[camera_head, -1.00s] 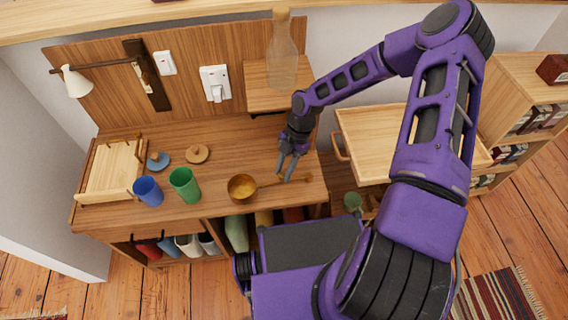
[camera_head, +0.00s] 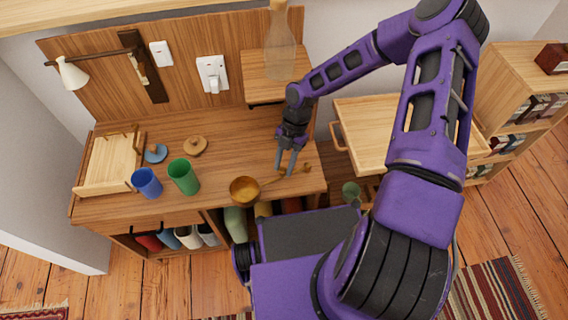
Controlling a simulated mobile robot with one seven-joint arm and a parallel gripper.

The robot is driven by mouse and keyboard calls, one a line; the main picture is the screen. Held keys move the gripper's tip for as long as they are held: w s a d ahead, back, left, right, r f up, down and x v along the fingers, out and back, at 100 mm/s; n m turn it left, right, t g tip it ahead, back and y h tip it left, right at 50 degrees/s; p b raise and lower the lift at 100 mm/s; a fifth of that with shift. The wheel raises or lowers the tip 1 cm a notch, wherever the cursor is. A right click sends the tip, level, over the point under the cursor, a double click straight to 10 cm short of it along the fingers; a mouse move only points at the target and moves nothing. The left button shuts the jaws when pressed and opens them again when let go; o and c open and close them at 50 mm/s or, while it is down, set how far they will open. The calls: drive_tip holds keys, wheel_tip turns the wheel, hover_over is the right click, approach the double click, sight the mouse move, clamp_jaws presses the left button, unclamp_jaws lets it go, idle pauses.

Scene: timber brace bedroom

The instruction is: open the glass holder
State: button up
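I cannot tell for sure which thing is the glass holder. A pale wooden tray-like rack (camera_head: 108,166) with small pegs sits at the left end of the wooden counter. A pale wooden drawer-like box (camera_head: 385,140) with a handle (camera_head: 338,136) on its left side is at the right, beside the counter. My gripper (camera_head: 285,171) points down over the counter's right part, left of that handle. Its two fingers are apart, with a gap between them. They are at the handle of a brass ladle (camera_head: 244,190); I cannot tell whether they touch it.
A blue cup (camera_head: 146,182) and a green cup (camera_head: 183,176) stand left of the ladle, near two round lids (camera_head: 156,153) (camera_head: 193,146). A glass bottle (camera_head: 280,45) stands on a raised shelf (camera_head: 262,90) behind my gripper. The counter's middle is clear.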

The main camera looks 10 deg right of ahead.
drive_tip(key=o, duration=0.3)
drive_tip(key=shift+w, duration=0.1)
